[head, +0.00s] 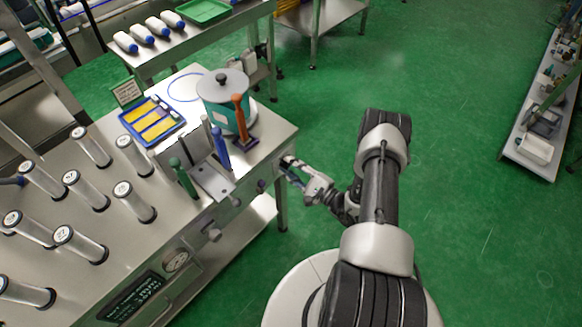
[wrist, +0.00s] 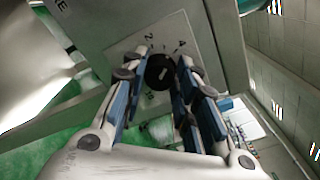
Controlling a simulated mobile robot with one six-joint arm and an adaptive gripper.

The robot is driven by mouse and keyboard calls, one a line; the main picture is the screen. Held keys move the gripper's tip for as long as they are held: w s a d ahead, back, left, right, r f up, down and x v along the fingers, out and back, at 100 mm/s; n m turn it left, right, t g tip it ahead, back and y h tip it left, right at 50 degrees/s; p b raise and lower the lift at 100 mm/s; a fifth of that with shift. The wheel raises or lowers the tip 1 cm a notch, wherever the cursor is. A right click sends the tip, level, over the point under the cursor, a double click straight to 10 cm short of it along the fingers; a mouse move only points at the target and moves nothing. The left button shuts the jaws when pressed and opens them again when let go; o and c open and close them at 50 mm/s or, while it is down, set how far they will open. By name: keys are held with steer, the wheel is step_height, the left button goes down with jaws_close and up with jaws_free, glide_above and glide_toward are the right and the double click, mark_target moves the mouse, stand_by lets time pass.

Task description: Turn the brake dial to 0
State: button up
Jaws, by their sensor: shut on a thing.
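The brake dial (wrist: 160,73) is a round black knob with a short pale mark on its face. It sits on a light plate (wrist: 127,48) with printed numerals; a 2 and a 4 can be read. In the wrist view my gripper (wrist: 156,69) has its blue-padded fingers on either side of the dial, shut on it. I cannot tell which number the mark points to. In the head view my gripper (head: 288,165) is at the right end of the steel bench, and the dial is not clearly visible there.
The steel bench (head: 280,137) carries a lidded pot (head: 223,92), a blue tray with yellow strips (head: 152,122), coloured upright handles and several clear cylinders. A small dark knob (head: 262,184) and a gauge (head: 176,261) are on its front. Green floor (head: 450,190) is clear to the right.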

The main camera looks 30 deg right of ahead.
steer(key=n, duration=0.4)
steer(key=shift+n, duration=0.3)
steer(key=n, duration=0.5)
steer(key=shift+f+n+p, duration=0.1)
steer(key=shift+n+p, duration=0.2)
steer(key=n, duration=0.4)
steer(key=shift+n+p, duration=0.6)
steer(key=shift+n, duration=1.9)
steer(key=o, duration=1.1)
